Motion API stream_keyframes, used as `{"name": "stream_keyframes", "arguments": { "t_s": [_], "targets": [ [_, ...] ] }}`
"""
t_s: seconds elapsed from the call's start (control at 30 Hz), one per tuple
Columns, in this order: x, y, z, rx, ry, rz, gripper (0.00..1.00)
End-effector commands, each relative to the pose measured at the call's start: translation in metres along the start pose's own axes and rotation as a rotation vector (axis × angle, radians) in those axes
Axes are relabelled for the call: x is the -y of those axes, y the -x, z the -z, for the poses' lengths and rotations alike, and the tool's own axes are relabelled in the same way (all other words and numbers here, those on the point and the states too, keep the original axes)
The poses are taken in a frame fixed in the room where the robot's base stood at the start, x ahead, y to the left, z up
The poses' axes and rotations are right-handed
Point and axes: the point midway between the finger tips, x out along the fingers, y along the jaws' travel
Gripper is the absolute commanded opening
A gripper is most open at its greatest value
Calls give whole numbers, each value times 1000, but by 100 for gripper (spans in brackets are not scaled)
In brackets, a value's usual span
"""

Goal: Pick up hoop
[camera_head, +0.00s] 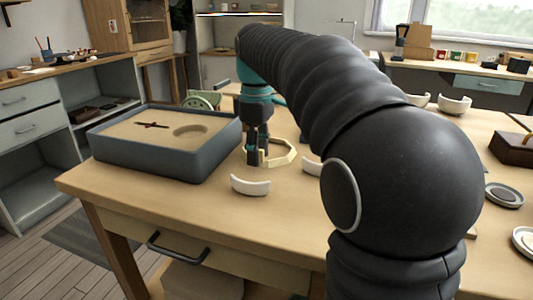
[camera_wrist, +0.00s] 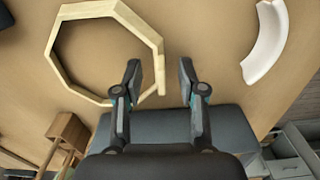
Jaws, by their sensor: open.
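The hoop is a pale wooden ring with straight, many-sided edges, lying flat on the wooden table (camera_head: 215,222). In the head view the hoop (camera_head: 292,153) shows just right of my gripper (camera_head: 258,156), which points down at its near left side and partly hides it. In the wrist view the hoop (camera_wrist: 137,22) fills the upper left. My gripper (camera_wrist: 160,82) is open there, with one side of the hoop between its two fingers. The left finger covers a small part of the ring. I cannot tell whether either finger touches it.
A blue-grey sand tray (camera_head: 165,164) stands left of my gripper. One white piece (camera_wrist: 268,45) shows in the wrist view. The table's front left is clear.

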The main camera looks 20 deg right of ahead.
Motion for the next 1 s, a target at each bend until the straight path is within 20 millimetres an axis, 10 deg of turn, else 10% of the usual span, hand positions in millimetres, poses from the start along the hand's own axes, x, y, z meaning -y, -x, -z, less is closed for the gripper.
{"name": "stream_keyframes", "arguments": {
  "t_s": [0.17,0.37,1.0],
  "targets": [
    [0,0,0,0,0,0,40],
    [0,0,0,0,0,0,0],
    [0,22,0,-1,0,-2,0]
  ]
}}
